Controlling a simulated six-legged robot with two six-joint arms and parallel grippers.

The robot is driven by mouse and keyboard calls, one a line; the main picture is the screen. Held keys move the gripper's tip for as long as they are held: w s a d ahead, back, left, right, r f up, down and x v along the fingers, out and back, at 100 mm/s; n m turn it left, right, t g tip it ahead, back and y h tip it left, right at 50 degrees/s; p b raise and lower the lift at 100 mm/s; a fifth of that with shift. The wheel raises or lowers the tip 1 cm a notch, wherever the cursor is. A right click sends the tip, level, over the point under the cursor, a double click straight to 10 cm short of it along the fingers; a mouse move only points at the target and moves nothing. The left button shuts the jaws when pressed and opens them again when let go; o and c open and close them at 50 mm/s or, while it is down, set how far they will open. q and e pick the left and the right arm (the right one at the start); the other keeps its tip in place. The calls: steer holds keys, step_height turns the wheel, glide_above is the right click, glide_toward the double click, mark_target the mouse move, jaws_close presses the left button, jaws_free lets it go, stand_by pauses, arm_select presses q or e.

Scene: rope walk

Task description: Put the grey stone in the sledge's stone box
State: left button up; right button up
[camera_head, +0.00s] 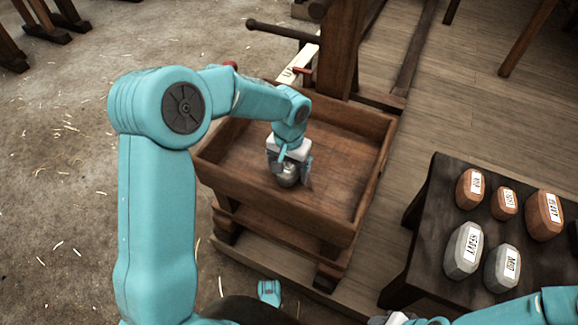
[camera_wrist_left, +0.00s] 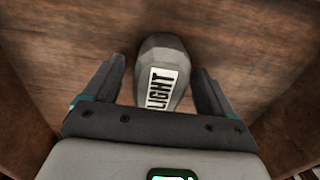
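The grey stone (camera_head: 288,176), labelled LIGHT, is inside the sledge's wooden stone box (camera_head: 345,165), over its floor. My left gripper (camera_head: 289,172) reaches down into the box with a finger on each side of the stone. In the left wrist view the stone (camera_wrist_left: 163,75) is between the fingers, with a narrow gap to each, so the gripper is open around it. Whether the stone's underside rests on the box floor is hidden. My right arm shows at the bottom right of the head view; its wrist (camera_head: 402,319) is at the edge and its fingers cannot be made out.
A dark table (camera_head: 437,200) at the right bears several stones, orange ones behind and grey ones marked HEAVY (camera_head: 464,250) and MID (camera_head: 502,268) in front. A wooden post (camera_head: 338,50) with a bar stands at the box's far side. The box floor around the stone is clear.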

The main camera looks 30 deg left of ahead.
mark_target(289, 165)
arm_select(q)
step_height(289, 165, up, 12)
steer(key=p, duration=0.4)
steer(key=shift+r+p, duration=0.2)
steer(key=shift+p, duration=0.1)
